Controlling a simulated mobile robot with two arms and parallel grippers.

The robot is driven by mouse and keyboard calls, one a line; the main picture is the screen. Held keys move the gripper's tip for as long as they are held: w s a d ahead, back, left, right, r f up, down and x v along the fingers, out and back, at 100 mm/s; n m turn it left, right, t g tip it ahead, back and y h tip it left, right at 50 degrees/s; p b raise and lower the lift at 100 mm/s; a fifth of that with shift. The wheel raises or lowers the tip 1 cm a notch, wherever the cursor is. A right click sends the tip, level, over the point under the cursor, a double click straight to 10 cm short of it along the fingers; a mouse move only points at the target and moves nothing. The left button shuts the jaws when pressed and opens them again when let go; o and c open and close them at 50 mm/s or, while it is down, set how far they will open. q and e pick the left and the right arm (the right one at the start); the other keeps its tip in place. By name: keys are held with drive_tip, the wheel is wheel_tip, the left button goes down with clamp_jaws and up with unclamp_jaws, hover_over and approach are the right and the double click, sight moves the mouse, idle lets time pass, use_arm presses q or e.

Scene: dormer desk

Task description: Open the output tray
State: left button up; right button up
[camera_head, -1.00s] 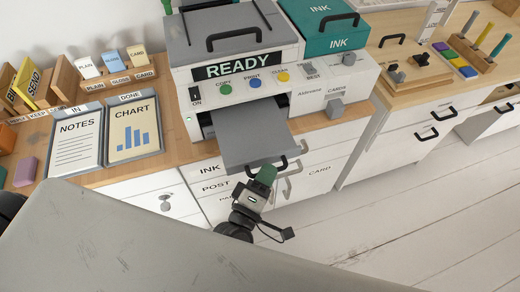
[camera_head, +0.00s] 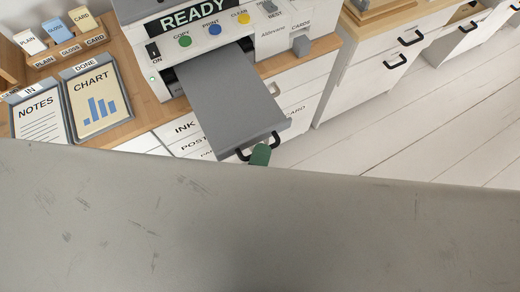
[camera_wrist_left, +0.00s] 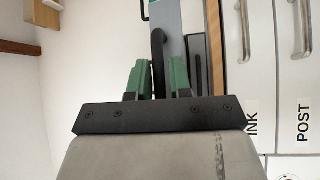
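The grey output tray (camera_head: 222,95) sticks far out of the slot in the front of the white printer (camera_head: 207,45). A black handle (camera_head: 240,154) is on its front edge. My left gripper (camera_head: 260,154) is at this handle; only a green fingertip shows in the head view. In the left wrist view, the green fingers of my left gripper (camera_wrist_left: 159,80) stand on both sides of the dark handle (camera_wrist_left: 158,55), closed in on it. My right gripper is not in view.
The printer's sign (camera_head: 195,15) reads READY. Chart (camera_head: 95,95) and notes (camera_head: 38,120) trays lie on the desk to the left. Drawers labelled INK (camera_head: 185,127) and POST are under the tray. The white plank floor (camera_head: 400,135) to the right is clear.

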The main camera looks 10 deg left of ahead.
use_arm(q)
drive_tip(key=shift+o, duration=1.4)
drive_tip(key=shift+s, duration=0.1)
drive_tip(key=b+v, duration=0.1)
drive_tip(key=v, duration=0.9)
drive_tip(key=shift+s+b, duration=0.3)
drive_tip(key=shift+b, duration=0.1)
drive_tip(key=shift+a+f, duration=0.1)
drive_tip(key=shift+f, duration=0.05)
